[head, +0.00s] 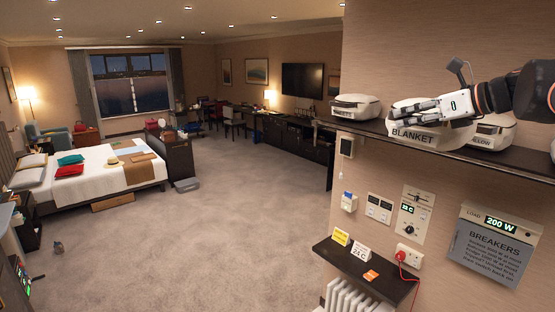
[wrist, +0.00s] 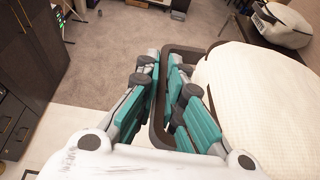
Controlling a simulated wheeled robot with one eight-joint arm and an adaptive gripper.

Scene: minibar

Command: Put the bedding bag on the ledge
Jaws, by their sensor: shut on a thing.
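The bedding bag is a cream bag labelled BLANKET (head: 412,137) at the dark wall ledge (head: 372,127) in the head view. My gripper (head: 405,106) is over its top. In the wrist view the teal-padded fingers (wrist: 172,85) are shut on the bag's dark brown handle (wrist: 158,118). The bag's pale body (wrist: 250,95) fills the right side there. The bag overlaps the ledge's front edge in the head view; I cannot tell whether it rests on the ledge or hangs just above. Its top is partly hidden by my gripper.
Similar bags stand on the ledge to the left (head: 355,106) and right (head: 493,132). Below are a small shelf (head: 365,268) with cards, wall controls (head: 410,215), a breaker panel (head: 492,248) and a radiator (head: 350,298). The carpet (head: 220,220) is open to the left.

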